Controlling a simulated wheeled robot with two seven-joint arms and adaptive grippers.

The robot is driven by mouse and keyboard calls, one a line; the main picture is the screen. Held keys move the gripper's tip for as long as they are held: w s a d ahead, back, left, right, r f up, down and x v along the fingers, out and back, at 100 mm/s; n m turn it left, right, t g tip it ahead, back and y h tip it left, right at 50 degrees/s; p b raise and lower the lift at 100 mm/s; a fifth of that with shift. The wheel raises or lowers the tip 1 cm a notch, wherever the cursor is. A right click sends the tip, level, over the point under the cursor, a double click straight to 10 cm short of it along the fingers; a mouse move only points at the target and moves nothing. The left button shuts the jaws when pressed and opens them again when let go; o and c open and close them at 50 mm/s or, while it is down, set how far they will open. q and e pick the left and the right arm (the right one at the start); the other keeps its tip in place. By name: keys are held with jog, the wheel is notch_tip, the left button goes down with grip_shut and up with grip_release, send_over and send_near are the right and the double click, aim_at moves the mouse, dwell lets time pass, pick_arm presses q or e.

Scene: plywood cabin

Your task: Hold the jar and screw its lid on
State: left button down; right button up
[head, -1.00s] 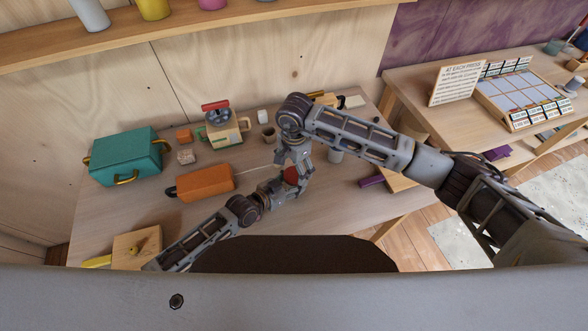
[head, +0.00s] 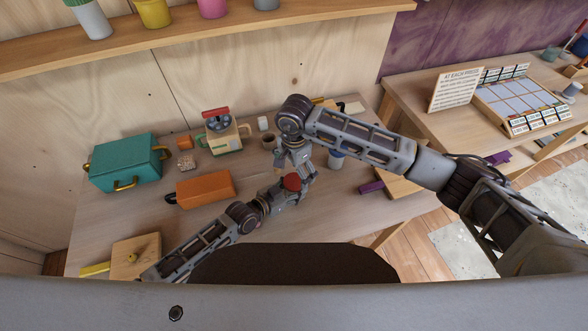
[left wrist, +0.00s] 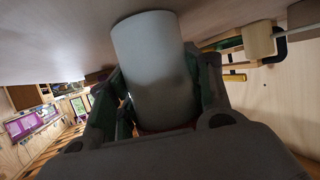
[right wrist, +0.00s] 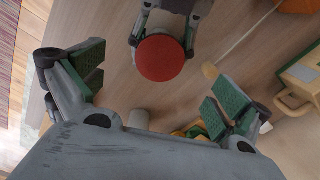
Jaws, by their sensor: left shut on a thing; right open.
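The jar (left wrist: 155,65) is a pale grey cylinder, seen large between my left gripper's fingers in the left wrist view. My left gripper (head: 286,194) is shut on it, over the table. The round red lid (right wrist: 160,58) is at the jar's top end and hides most of the jar in the right wrist view; it also shows in the head view (head: 292,183). Whether its thread is engaged cannot be seen. My right gripper (right wrist: 155,88) is open and empty, its fingers spread wide, with the lid beyond and between them, apart from both.
An orange box (head: 206,187) and teal case (head: 125,162) stand to the left. A cream-and-green machine (head: 222,135) and a brown mug (head: 268,140) stand behind. A wooden block (head: 135,256) is at front left, a purple object (head: 370,187) at right. Bare tabletop surrounds the grippers.

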jog(key=shift+r, duration=0.1)
notch_tip(320, 180, up, 12)
dwell(0.7)
pick_arm(q)
jog(key=c, duration=0.6)
grip_release()
jog(key=shift+o, duration=0.2)
jog(key=shift+a, duration=0.1)
jog(key=v, duration=1.2)
jog(key=shift+f, duration=0.1)
